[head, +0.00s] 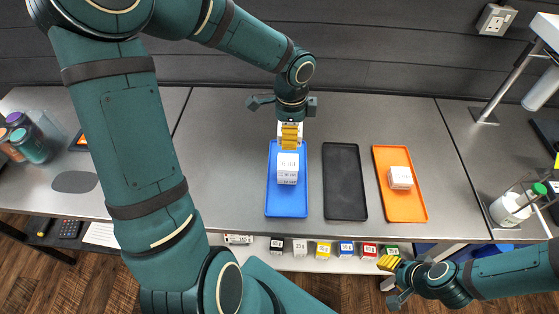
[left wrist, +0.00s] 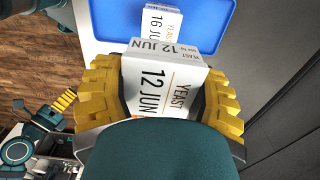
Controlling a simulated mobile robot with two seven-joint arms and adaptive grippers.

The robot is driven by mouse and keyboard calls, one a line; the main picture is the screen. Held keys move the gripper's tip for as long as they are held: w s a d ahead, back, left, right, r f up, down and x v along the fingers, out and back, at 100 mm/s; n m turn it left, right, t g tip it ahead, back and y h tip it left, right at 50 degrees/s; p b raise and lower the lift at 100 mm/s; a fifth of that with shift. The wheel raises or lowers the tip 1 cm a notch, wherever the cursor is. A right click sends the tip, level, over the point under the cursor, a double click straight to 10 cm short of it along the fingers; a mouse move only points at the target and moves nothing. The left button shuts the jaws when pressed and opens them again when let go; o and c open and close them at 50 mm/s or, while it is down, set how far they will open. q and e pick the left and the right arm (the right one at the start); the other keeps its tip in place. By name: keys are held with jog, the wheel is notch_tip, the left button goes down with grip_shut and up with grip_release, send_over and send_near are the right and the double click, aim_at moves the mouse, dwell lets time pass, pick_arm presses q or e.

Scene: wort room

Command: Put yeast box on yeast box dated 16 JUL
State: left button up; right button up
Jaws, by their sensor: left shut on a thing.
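My left gripper (head: 291,136) is shut on a white yeast box (left wrist: 158,88) marked 12 JUN, held between its yellow fingers in the left wrist view. In the head view the gripper is over the back part of the blue tray (head: 273,205). Another white yeast box (head: 288,168) stands on that tray; in the left wrist view this box (left wrist: 160,22) reads 16 JU, its last letter unclear. The held box appears apart from it, just behind it in the head view. My right gripper (head: 390,276) is low at the table's front right; its opening is unclear.
A black tray (head: 345,180) in the middle is empty. An orange tray (head: 408,208) on the right holds a white box (head: 400,177). Several small boxes line the lower shelf.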

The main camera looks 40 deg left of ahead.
aim_at(288, 162)
pick_arm(q)
jog(key=shift+a, duration=0.1)
notch_tip(288, 162, down, 9)
jog(key=shift+s+f+b, duration=0.1)
jog(key=shift+f+b, duration=0.1)
jog(key=shift+b, duration=0.6)
jog(key=shift+f, duration=0.25)
jog(key=shift+f, duration=0.15)
jog(key=o, duration=1.3)
jog(key=shift+c, duration=0.2)
